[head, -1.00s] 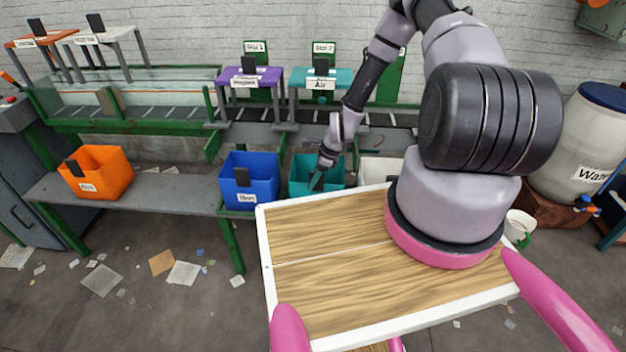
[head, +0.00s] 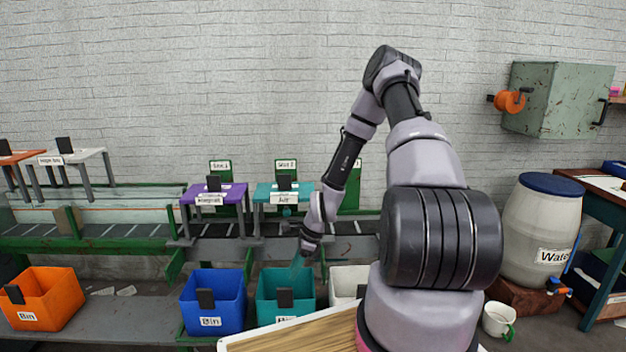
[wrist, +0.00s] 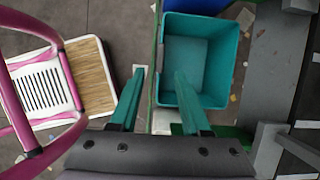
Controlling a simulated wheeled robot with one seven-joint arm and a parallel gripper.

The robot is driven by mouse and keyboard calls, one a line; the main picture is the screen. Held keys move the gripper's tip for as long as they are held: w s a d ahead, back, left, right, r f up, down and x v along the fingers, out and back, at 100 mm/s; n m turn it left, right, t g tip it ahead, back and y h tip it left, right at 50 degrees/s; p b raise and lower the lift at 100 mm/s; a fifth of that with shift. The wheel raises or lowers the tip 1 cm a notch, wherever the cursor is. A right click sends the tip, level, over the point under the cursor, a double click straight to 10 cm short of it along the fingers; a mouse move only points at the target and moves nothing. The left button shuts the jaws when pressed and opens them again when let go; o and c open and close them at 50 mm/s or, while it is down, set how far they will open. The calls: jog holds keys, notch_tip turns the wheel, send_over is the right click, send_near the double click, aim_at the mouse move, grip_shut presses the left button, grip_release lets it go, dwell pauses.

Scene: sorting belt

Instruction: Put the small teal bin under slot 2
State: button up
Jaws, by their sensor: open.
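The small teal bin (head: 286,313) stands upright and open between the blue and white bins, below the belt. It also shows in the wrist view (wrist: 212,100), where it looks empty. The slot 2 sign (head: 286,164) is green and stands behind the belt, above the teal bin in the picture. My gripper (head: 298,266) is over the teal bin's rear right part in the head view. In the wrist view my gripper (wrist: 160,72) is open and empty. Its right finger overlaps the bin's inside and its left finger is outside the bin's left wall. I cannot tell their height over the rim.
A blue bin (head: 212,300) stands left of the teal bin, a white bin (head: 346,281) right of it, and an orange bin (head: 44,298) far left. A purple stand (head: 215,193) and a teal stand labelled Air (head: 284,191) straddle the belt (head: 240,250).

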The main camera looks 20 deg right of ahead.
jog(key=s+d+r+n+t+h, duration=0.15)
jog(key=r+n, duration=0.35)
jog(key=r, duration=1.1)
jog(key=d+r+n+t+h, duration=0.15)
jog(key=r+n, duration=0.35)
jog(key=r, duration=1)
jog(key=s+a+r+n+t, duration=0.1)
jog(key=s+r+n, duration=0.6)
jog(key=s+r, duration=1.2)
jog(key=shift+s+a+r+t+y, duration=0.35)
jog(key=shift+r+t, duration=0.25)
jog(key=shift+t, duration=0.3)
jog(key=shift+w, duration=0.1)
jog(key=shift+n, duration=0.3)
